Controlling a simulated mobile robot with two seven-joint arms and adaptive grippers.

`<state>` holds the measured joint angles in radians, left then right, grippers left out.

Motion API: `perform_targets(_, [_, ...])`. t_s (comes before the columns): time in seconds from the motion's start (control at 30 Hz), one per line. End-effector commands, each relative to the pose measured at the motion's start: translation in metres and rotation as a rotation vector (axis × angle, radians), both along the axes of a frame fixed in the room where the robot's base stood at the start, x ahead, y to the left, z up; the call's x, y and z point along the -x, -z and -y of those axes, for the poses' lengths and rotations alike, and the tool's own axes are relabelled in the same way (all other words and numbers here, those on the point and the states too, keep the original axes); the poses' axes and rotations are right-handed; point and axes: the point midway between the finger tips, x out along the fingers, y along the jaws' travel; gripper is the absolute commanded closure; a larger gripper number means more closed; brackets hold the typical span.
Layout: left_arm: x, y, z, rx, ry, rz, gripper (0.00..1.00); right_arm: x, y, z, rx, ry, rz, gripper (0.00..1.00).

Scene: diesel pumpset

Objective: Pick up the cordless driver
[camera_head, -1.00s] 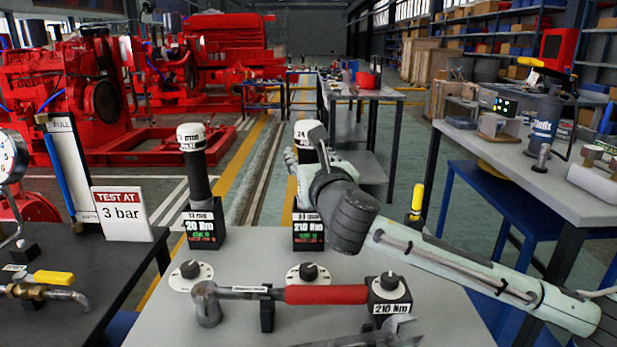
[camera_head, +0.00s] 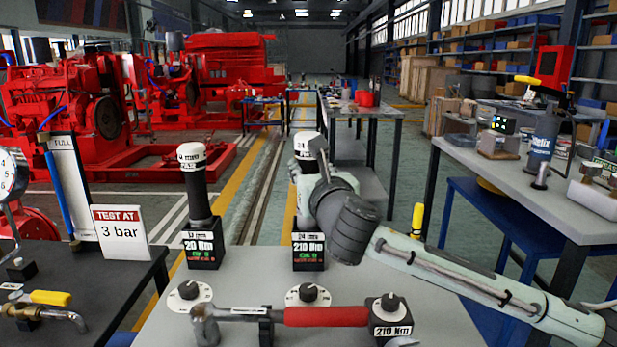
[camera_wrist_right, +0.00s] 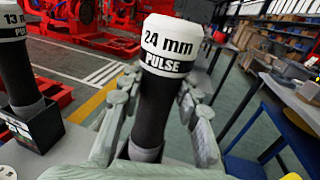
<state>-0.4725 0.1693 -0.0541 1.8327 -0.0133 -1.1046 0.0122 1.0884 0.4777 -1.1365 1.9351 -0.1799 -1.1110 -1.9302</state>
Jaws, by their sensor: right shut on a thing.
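Two upright cordless drivers with black grips and white caps stand in black sockets on the grey bench. The left one (camera_head: 198,195), marked 13 mm in the right wrist view (camera_wrist_right: 12,70), is over the 20 Nm socket (camera_head: 203,245). My right gripper (camera_head: 306,180) is shut on the 24 mm driver; in the right wrist view its fingers flank the black grip (camera_wrist_right: 158,110). The gripper hides part of the grip in the head view. My left gripper is out of view.
A torque wrench with a red handle (camera_head: 325,316) lies across the bench front, near several dial knobs (camera_head: 188,291). A "TEST AT 3 bar" sign (camera_head: 121,232) stands at left. Another bench (camera_head: 580,215) is at right.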

Motion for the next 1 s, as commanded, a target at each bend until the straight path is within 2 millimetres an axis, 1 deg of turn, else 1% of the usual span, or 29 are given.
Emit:
perform_targets(0.03, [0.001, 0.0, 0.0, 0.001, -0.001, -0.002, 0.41, 0.001, -0.013, -0.001, -0.004, -0.002, 0.009, 1.0])
perform_targets(0.17, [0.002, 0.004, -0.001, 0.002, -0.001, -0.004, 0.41, 0.0, -0.036, 0.0, -0.002, -0.001, 0.011, 1.0])
perform_targets(0.5, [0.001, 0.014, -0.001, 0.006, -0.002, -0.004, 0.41, 0.001, -0.107, -0.001, -0.004, -0.002, 0.011, 1.0])
perform_targets(0.63, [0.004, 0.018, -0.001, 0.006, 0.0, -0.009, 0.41, 0.0, -0.132, 0.0, -0.002, -0.001, 0.011, 1.0])
perform_targets(0.8, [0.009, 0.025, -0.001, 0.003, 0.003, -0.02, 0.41, 0.0, -0.155, 0.0, -0.004, -0.001, 0.007, 1.0])
perform_targets(0.9, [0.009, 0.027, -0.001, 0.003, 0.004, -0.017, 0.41, 0.0, -0.163, 0.0, -0.003, -0.001, 0.007, 1.0])
perform_targets(1.0, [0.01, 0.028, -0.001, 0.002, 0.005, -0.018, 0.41, 0.0, -0.166, 0.0, -0.002, -0.002, 0.006, 1.0])
